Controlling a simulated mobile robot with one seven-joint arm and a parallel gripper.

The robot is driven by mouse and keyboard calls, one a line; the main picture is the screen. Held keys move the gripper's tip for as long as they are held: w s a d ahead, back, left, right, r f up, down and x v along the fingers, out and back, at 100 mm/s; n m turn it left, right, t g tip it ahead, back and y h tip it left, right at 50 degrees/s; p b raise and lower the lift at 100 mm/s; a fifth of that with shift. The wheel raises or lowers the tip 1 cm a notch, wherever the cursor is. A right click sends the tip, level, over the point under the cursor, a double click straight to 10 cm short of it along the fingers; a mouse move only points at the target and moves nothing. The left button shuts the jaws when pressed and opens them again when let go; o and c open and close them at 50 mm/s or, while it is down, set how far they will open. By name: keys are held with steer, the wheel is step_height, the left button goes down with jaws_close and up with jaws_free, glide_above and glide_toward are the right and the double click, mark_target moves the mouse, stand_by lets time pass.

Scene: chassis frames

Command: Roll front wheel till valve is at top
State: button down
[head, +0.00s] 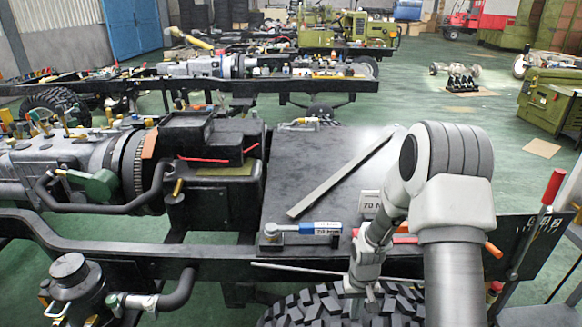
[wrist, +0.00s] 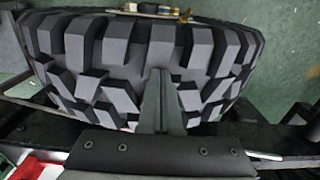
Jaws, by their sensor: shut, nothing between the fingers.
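The front wheel (head: 310,307) is a black tyre with chunky tread blocks at the bottom edge of the head view, partly cut off by the frame. In the wrist view the tyre tread (wrist: 120,50) fills the upper middle. My gripper (head: 365,296) points down at the top of the tyre in the head view. In the wrist view my gripper (wrist: 158,75) has its fingers together, with nothing between them, in front of the tread. I cannot tell whether the fingertips touch the tread. The valve and the wheel's side face do not show in either view.
A black chassis rail (head: 200,258) runs beside the wheel. An upright red-handled rod (head: 553,187) stands at right.

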mark_target(391, 319)
steer(key=shift+d+r, duration=0.1)
steer(key=shift+d, duration=0.2)
steer(key=shift+d, duration=0.2)
steer(key=shift+d, duration=1.4)
steer(key=shift+d, duration=0.2)
steer(key=shift+s+d+f, duration=0.1)
steer(key=shift+d+f, duration=0.1)
steer(key=shift+d, duration=0.5)
steer(key=shift+d+f, duration=0.2)
steer(key=shift+d, duration=0.5)
steer(key=shift+d, duration=0.15)
steer(key=shift+s+d+f+b, duration=0.1)
steer(key=shift+d+f+b, duration=0.05)
steer(key=shift+d, duration=0.55)
steer(key=shift+d+f+b, duration=0.1)
steer(key=shift+d+b, duration=0.05)
steer(key=shift+d, duration=0.55)
steer(key=shift+r, duration=0.1)
